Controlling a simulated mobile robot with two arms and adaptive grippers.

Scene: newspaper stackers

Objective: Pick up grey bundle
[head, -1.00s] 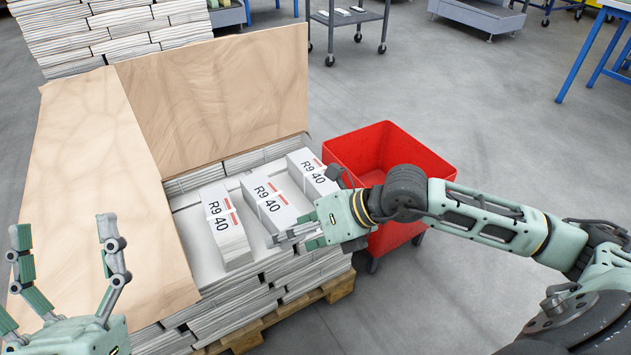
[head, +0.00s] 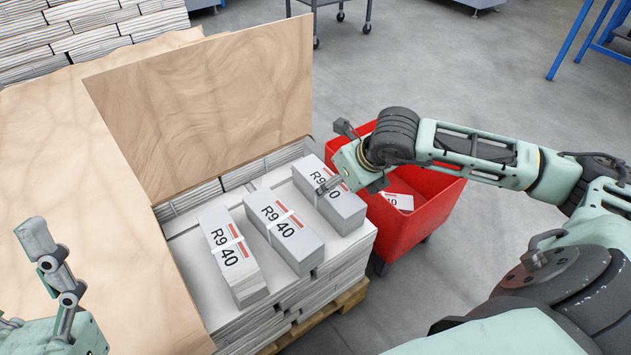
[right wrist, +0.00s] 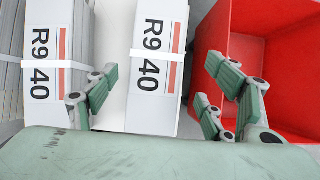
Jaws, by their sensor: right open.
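Three grey bundles marked "R9 40", each with a red stripe and a white strap, lie side by side on the paper stack: the left bundle (head: 230,253), the middle bundle (head: 283,232) and the right bundle (head: 335,200). My right gripper (head: 352,187) is open just over the far right bundle. In the right wrist view, that bundle (right wrist: 155,50) lies between the spread fingers, and the middle bundle (right wrist: 52,65) is to the left. I cannot tell whether the fingers touch it. My left gripper (head: 35,285) is open and empty at the lower left, partly cut off.
A red bin (head: 405,235) stands right beside the stack, with a labelled bundle (head: 397,201) inside. A wooden board (head: 200,105) stands upright behind the bundles, and another board (head: 70,190) covers the left side.

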